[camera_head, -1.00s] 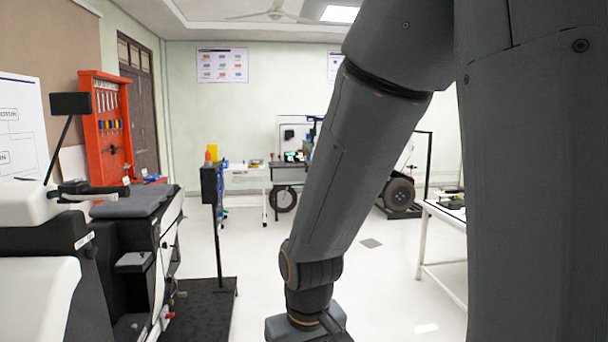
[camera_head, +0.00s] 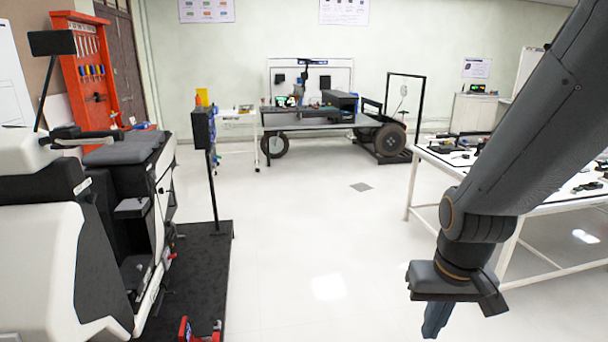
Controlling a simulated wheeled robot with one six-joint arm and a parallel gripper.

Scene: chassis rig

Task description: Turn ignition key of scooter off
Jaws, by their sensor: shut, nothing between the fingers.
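The scooter (camera_head: 45,225), white and black with a dark grey seat, stands at the left on a black platform. Its handlebar area and a black mirror (camera_head: 52,43) on a thin stalk show at the upper left. The ignition key cannot be made out. My gripper (camera_head: 434,322) hangs at the lower right, pointing down over the white floor. It is shut and empty, far to the right of the scooter and touching nothing.
A black post with a box (camera_head: 203,127) stands at the platform's (camera_head: 203,262) far right corner. A red tool (camera_head: 187,330) lies at the front. A white table (camera_head: 520,205) with parts is behind my arm at right. A chassis rig (camera_head: 330,118) stands at the back. The middle floor is clear.

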